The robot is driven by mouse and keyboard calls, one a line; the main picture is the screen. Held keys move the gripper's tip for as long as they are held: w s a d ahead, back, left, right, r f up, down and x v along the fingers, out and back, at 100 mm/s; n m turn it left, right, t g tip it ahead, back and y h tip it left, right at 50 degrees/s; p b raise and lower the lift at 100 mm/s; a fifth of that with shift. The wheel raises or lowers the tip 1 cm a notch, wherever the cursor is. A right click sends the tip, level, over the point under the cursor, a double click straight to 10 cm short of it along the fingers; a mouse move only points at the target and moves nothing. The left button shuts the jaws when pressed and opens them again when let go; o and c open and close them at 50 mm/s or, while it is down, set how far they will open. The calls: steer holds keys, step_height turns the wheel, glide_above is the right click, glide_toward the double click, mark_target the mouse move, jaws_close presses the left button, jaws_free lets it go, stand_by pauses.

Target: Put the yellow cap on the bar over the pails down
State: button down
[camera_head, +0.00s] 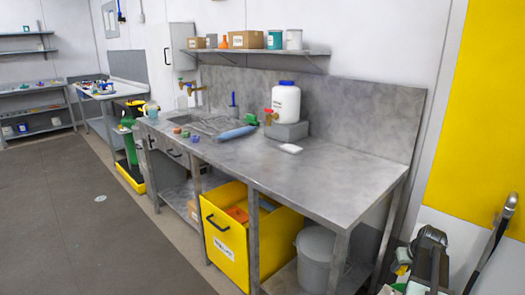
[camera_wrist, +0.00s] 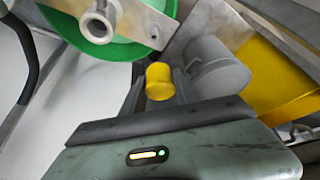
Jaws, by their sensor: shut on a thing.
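In the wrist view the yellow cap (camera_wrist: 159,80) is between the two fingers of my gripper (camera_wrist: 157,88), which is shut on it. A grey cylindrical vessel (camera_wrist: 215,66) stands just right of the cap. A round green thing (camera_wrist: 85,50), perhaps a pail, is at upper left. A flat metal piece with a short tube (camera_wrist: 135,20) crosses over the green thing; I cannot tell whether it is the bar. In the head view my arm is at lower right, and the cap cannot be made out for certain.
A steel bench (camera_head: 330,175) carries a white jug with a blue lid (camera_head: 286,102). Under it are a yellow bin (camera_head: 226,235) and a grey bucket (camera_head: 317,255). A shelf (camera_head: 260,53) hangs above. The floor at left (camera_head: 90,240) is clear.

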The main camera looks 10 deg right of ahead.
step_height(320, 180, up, 7)
steer(key=p, duration=0.5)
steer(key=shift+r+p, duration=0.1)
steer(key=shift+p, duration=0.3)
step_height(320, 180, down, 14)
steer(key=b, duration=1.4)
steer(key=shift+f, duration=0.2)
step_height(320, 180, up, 26)
steer(key=p, duration=2.5)
steer(key=shift+f, duration=0.1)
steer(key=shift+s, duration=0.1)
